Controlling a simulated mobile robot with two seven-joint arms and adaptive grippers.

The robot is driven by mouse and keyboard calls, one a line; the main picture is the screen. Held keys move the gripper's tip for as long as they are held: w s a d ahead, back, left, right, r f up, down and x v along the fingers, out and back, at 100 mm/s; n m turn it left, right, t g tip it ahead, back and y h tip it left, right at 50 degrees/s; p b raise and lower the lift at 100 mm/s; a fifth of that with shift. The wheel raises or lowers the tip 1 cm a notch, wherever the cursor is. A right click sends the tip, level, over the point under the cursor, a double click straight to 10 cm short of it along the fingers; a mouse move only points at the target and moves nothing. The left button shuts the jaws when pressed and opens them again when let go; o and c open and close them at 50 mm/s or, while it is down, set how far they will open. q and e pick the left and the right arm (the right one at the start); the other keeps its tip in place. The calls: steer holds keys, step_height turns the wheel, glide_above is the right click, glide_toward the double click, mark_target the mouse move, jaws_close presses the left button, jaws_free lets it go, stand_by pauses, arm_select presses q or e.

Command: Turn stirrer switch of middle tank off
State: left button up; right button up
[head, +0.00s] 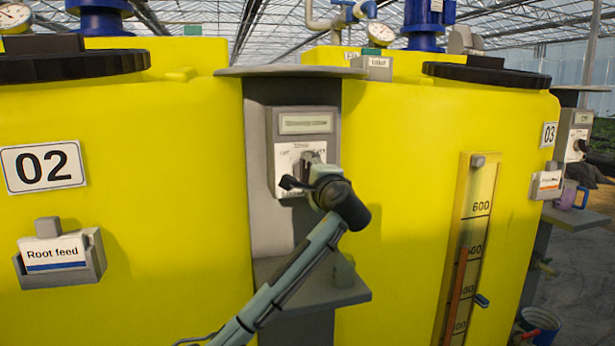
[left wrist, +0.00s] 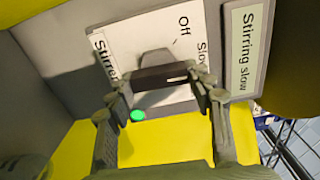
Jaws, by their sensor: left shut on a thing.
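The stirrer switch (head: 309,158) is a grey knob on a white-faced control box (head: 288,160), on a grey post between the yellow tank 02 (head: 120,140) and yellow tank 03 (head: 400,130). In the left wrist view, the knob (left wrist: 156,62) sits on a plate lettered "Stirrer", "Off" and "Slow". The display (left wrist: 243,50) reads "Stirring slow". My left gripper (head: 304,181) is at the knob, shut on it, and partly covers the plate in the head view. My right gripper is not in view.
A small grey shelf (head: 335,290) juts from the post below the box. A level gauge (head: 470,240) runs down tank 03. A "Root feed" card holder (head: 60,257) is on tank 02. A similar control box (head: 578,135) stands at far right, with a bucket (head: 540,322) below.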

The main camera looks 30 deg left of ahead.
arm_select(q)
steer(key=n+b, duration=0.2)
steer(key=n, duration=0.3)
steer(key=shift+d+f+n, duration=0.1)
steer(key=shift+n, duration=0.2)
steer(key=shift+r+n+b, duration=0.2)
steer(key=shift+n+b, duration=0.4)
steer(key=shift+n, duration=1.4)
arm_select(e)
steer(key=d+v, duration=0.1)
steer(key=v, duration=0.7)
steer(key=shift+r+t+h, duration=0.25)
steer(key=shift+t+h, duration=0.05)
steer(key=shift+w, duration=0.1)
arm_select(q)
steer(key=o, duration=1.2)
steer(key=shift+c, duration=0.2)
steer(key=shift+s, duration=0.1)
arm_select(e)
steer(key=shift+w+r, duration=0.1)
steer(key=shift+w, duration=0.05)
arm_select(q)
steer(key=v, duration=1.1)
steer(key=shift+s+d, duration=0.3)
